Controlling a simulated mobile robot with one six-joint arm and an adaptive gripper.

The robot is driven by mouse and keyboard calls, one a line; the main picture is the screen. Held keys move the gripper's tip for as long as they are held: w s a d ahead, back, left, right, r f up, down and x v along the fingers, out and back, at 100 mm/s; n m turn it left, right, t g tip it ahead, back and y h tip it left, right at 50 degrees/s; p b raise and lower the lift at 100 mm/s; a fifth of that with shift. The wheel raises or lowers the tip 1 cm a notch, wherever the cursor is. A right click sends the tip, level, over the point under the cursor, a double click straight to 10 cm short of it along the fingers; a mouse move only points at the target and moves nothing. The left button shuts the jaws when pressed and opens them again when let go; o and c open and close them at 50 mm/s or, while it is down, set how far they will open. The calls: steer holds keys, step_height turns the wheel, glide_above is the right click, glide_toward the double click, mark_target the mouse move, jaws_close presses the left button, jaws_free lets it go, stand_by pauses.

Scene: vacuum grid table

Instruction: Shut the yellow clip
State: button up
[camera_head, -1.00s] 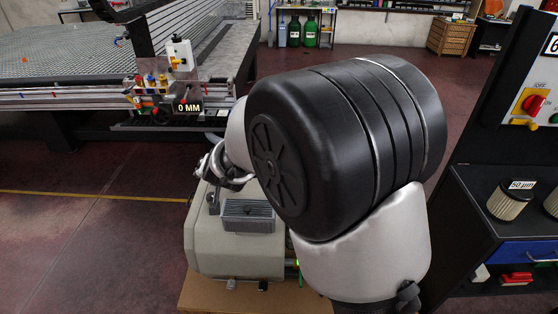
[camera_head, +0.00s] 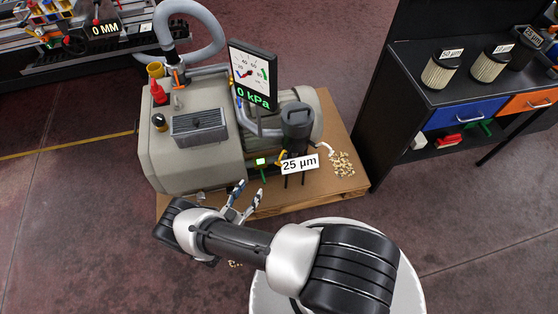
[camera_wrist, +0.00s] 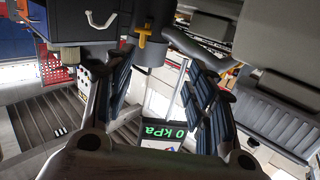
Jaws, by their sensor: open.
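The yellow clip (camera_head: 280,158) is a small piece on the left side of the dark filter canister (camera_head: 297,122), above the pallet. It also shows in the wrist view (camera_wrist: 144,36), against the canister's dark wall near the top middle. I cannot tell how far it stands off the canister. My gripper (camera_head: 248,191) is open and empty, in front of the pump and lower left of the clip, apart from it. In the wrist view my gripper's two fingers (camera_wrist: 160,78) stand wide apart, with the clip beyond them, between their tips.
The beige pump (camera_head: 190,135) stands on a cardboard-brown pallet (camera_head: 335,185). Chips (camera_head: 343,165) lie to the right. A dark bench (camera_head: 425,105) holds filters.

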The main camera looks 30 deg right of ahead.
mark_target(278, 162)
steer(key=shift+h, duration=0.4)
steer(key=x, duration=0.5)
steer(key=s+d+b+x, duration=0.1)
steer(key=x, duration=0.5)
steer(key=s+b+x, duration=0.1)
steer(key=x, duration=0.5)
steer(key=shift+s+d+f, duration=0.1)
steer(key=shift+s+d, duration=0.05)
steer(key=shift+d, duration=0.2)
steer(key=shift+c, duration=0.5)
jaws_close()
